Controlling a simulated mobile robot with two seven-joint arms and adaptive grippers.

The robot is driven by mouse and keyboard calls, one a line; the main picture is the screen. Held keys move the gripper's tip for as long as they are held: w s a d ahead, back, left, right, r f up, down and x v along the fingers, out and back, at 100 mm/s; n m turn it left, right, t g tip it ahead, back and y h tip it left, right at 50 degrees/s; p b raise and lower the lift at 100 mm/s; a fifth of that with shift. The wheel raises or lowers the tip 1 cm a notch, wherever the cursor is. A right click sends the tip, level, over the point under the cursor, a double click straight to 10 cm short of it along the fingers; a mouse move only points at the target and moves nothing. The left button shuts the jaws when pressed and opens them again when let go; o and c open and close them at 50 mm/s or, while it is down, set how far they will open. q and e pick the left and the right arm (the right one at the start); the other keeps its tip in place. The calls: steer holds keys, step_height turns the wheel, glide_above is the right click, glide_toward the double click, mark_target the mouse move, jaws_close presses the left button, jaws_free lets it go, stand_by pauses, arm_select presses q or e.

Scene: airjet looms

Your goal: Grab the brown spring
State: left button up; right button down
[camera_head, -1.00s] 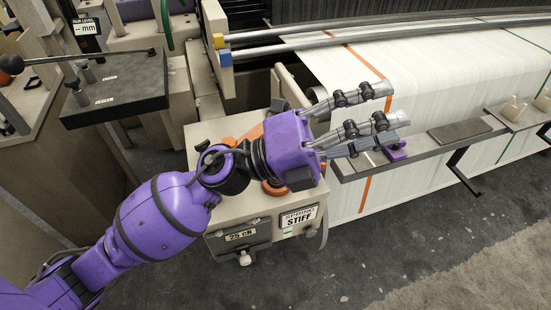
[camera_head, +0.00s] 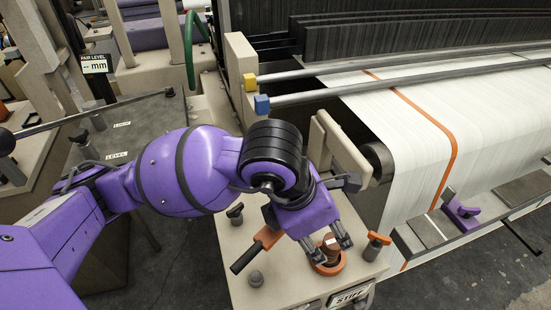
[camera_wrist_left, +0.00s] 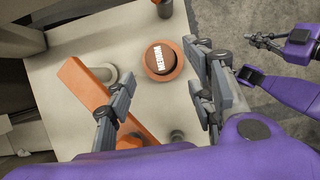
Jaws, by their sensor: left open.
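The brown spring (camera_head: 331,246) stands on the beige box top, inside an orange ring. In the left wrist view its round brown top (camera_wrist_left: 160,59) shows a white "MEDIUM" label. My left gripper (camera_head: 332,250) is open and points down at the spring, with its fingertips at either side of it in the head view. In the left wrist view the open left gripper (camera_wrist_left: 165,75) has nothing between its fingers, and the spring lies just beyond their tips. The fingers partly hide the spring in the head view. My right gripper (camera_wrist_left: 268,41) shows small at upper right; its opening is unclear.
The beige box top (camera_head: 290,283) also carries an orange lever with a black grip (camera_head: 257,249), an orange-topped post (camera_head: 377,246) and dark knobs. A roller with white cloth (camera_head: 415,150) lies to the right. A purple clip (camera_head: 460,213) sits on the rail.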

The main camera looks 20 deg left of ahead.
mark_target(330, 240)
arm_select(q)
steer(key=shift+f, duration=0.25)
steer(key=shift+d+f, duration=0.6)
steer(key=shift+f, duration=0.15)
steer(key=x, duration=0.4)
steer(key=shift+w+a+f, duration=0.2)
steer(key=shift+w, duration=0.25)
steer(key=shift+w+d+f, duration=0.1)
steer(key=shift+d+f, duration=0.1)
steer(key=shift+f, duration=0.25)
steer(key=shift+c, duration=1.3)
steer(key=c, duration=0.8)
jaws_close()
arm_select(e)
steer(key=shift+s+d+f, duration=0.1)
steer(key=shift+s+d, duration=0.35)
steer(key=shift+s, duration=0.1)
